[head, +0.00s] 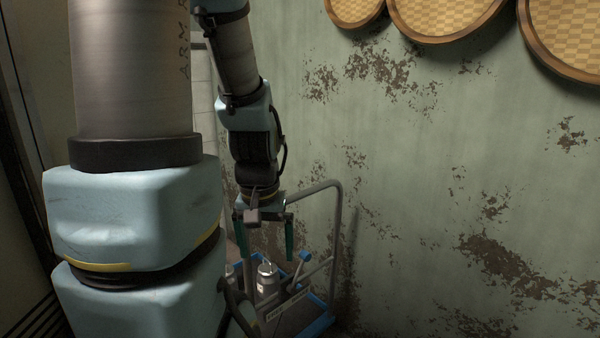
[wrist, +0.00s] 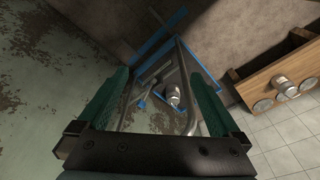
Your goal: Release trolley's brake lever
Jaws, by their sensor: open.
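The trolley (head: 318,326) stands low against the wall in the head view. It has a blue rim and a grey tube handle (head: 336,215). A thin grey lever-like bar (head: 290,303) slants up from its deck beside a metal can; I cannot tell for sure that it is the brake lever. My gripper (head: 265,248) hangs above the trolley, its green fingers apart and empty. In the wrist view the trolley's blue edge (wrist: 160,34) and a metal can (wrist: 172,95) show between and beyond the open fingers. Thin grey bars there are too small to tell apart.
The green, peeling wall (head: 430,200) stands close behind the trolley. Round wooden discs (head: 445,15) hang high on it. In the wrist view a wooden unit (wrist: 280,75) with round metal ends is at right, over a pale tiled floor (wrist: 290,135).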

